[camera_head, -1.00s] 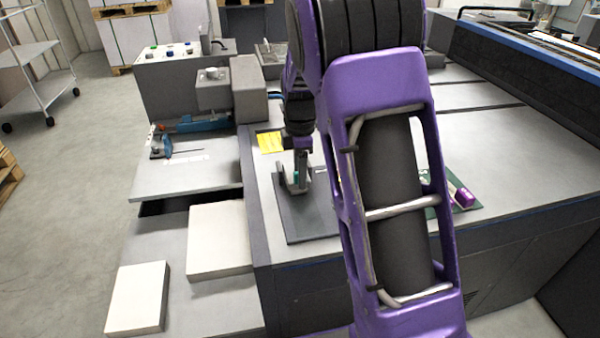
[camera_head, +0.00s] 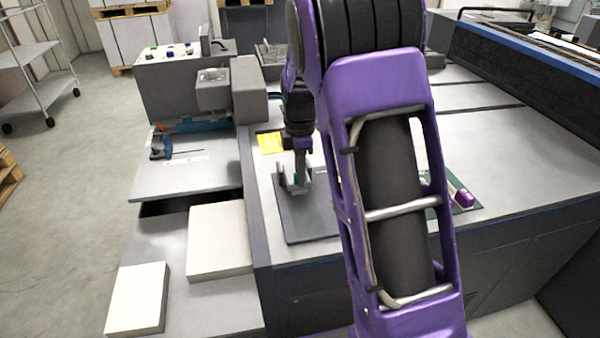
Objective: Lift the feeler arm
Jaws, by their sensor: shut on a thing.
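My gripper (camera_head: 294,188) points down over a dark grey plate (camera_head: 308,232) on the machine's near left corner. It is shut on a small teal-green piece (camera_head: 296,179), of which only a sliver shows between the fingers. I cannot tell whether this piece belongs to the feeler arm. On the light metal shelf to the left sits a small blue device (camera_head: 160,149) with a thin dark rod (camera_head: 187,153) reaching right. My gripper is well to the right of it and apart. I cannot tell for sure which part is the feeler arm.
A yellow note (camera_head: 270,143) lies behind my gripper. Grey blocks (camera_head: 250,88) stand behind the shelf. Two pale slabs (camera_head: 218,240) lie on the lower shelf. A purple object (camera_head: 463,198) lies on a green mat to the right. My purple arm hides the middle.

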